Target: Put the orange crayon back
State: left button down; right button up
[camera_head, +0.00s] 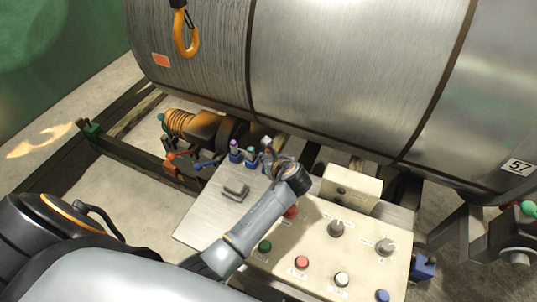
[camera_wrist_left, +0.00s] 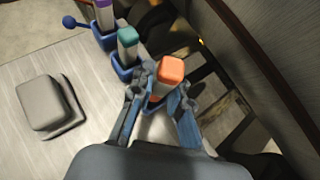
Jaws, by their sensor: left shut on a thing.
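My left gripper (camera_head: 268,155) is at the back edge of the metal panel, beside two crayons in blue holders. In the left wrist view its fingers (camera_wrist_left: 163,94) are closed around the orange crayon (camera_wrist_left: 170,70), whose squared orange top sticks up between them. The gripper hides the crayon's lower part, and I cannot tell whether a holder is around it. The teal crayon (camera_wrist_left: 128,38) stands upright in a blue holder (camera_wrist_left: 121,66) just left of the gripper. The purple crayon (camera_wrist_left: 104,14) stands in another blue holder beyond it. My right gripper is out of view.
A grey block (camera_head: 235,189) lies on the panel, left of my arm. The control panel (camera_head: 320,262) has several buttons and knobs. A large metal drum (camera_head: 345,70) rises close behind the holders. An orange hook (camera_head: 184,38) hangs at upper left.

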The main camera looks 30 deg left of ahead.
pick_arm(q)
jog(key=shift+f, duration=0.25)
jog(key=c, duration=1.3)
grip_release()
jog(key=shift+r, duration=0.1)
jog(key=shift+r, duration=0.25)
jog(key=b+v, duration=0.1)
jog(key=v, duration=1.1)
jog(key=shift+r, duration=0.35)
jog(key=shift+d, duration=0.1)
